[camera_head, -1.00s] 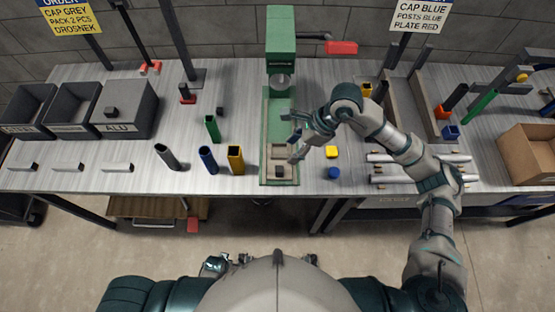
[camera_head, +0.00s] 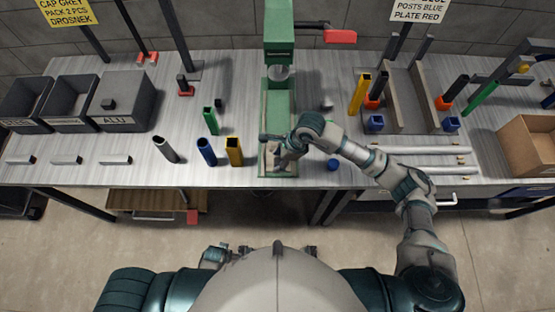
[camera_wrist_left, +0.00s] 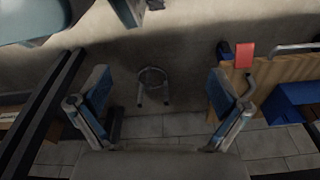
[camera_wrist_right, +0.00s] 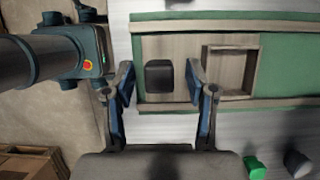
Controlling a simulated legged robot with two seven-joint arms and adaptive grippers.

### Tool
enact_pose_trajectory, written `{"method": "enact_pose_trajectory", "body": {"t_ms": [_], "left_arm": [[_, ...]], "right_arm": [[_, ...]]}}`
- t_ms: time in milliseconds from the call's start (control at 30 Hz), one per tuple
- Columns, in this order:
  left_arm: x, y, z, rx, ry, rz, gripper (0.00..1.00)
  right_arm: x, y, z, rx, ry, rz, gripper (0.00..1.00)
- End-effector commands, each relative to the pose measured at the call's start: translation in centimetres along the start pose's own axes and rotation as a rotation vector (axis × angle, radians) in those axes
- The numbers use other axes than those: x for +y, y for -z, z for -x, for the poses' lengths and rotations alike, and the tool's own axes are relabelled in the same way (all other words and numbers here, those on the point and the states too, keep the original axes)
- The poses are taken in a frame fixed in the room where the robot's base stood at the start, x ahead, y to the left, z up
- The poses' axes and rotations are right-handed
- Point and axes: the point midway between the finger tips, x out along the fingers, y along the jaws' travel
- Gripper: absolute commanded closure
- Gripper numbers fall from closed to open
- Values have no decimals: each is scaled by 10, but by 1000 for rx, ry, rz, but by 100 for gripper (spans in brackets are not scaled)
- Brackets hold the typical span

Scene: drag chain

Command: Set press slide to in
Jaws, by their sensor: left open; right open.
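The green press (camera_head: 280,45) stands at the back middle, its green base (camera_head: 279,105) running toward the table's front edge. Its pale slide (camera_head: 268,158) sits at the near end of the base, away from the press head, partly hidden by my right gripper (camera_head: 281,152). In the right wrist view the slide (camera_wrist_right: 183,88) shows a square pocket and a dark knob (camera_wrist_right: 159,77). My right gripper (camera_wrist_right: 160,82) is open, a finger on each side of the knob; contact is unclear. My left gripper (camera_wrist_left: 157,88) is open and empty, with floor behind it.
Yellow (camera_head: 234,150), blue (camera_head: 206,151) and grey (camera_head: 166,149) posts stand left of the base. A blue cap (camera_head: 333,165) lies to its right, near my right arm. Dark bins (camera_head: 122,101) stand at left, a cardboard box (camera_head: 530,145) at right.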

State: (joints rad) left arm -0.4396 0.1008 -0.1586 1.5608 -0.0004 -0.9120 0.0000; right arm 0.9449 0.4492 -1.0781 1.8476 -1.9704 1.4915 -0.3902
Motion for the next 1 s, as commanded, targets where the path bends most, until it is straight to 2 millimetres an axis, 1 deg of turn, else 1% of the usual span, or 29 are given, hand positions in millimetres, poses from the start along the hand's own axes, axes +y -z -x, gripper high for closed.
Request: {"method": "enact_pose_trajectory", "body": {"t_ms": [33, 133, 400, 467, 500, 567, 600, 633, 833, 933, 1000], "left_arm": [[0, 1, 1, 1, 0, 0, 0], [0, 3, 3, 6, 0, 0, 0], [1, -1, 3, 0, -1, 0, 0], [1, -2, 2, -1, -2, 1, 0], [1, -2, 2, -2, -2, 1, 0], [1, -2, 2, -2, -2, 1, 0], [1, -2, 2, -2, -2, 0, 0], [1, -2, 2, -2, -2, 0, 0], [1, -2, 2, -1, -2, 0, 0], [1, -1, 0, -4, -2, 0, 0], [2, 12, 11, 16, -3, 1, 0]], "right_arm": [[0, 0, -5, 1, -1, -1, 44], [0, 1, -9, 1, 0, -1, 44], [0, 0, -10, 1, 0, -1, 44], [0, 0, -10, 1, 0, -1, 59], [0, 0, -10, 1, 0, -1, 69], [0, 0, -10, 1, 0, -1, 84], [0, 0, -10, 1, 0, -1, 94], [0, 0, -10, 1, 0, -1, 100], [0, 0, -10, 0, 0, 0, 100], [-4, 0, -11, -1, 1, -1, 100], [-10, 0, -12, -1, 2, -1, 100]]}}
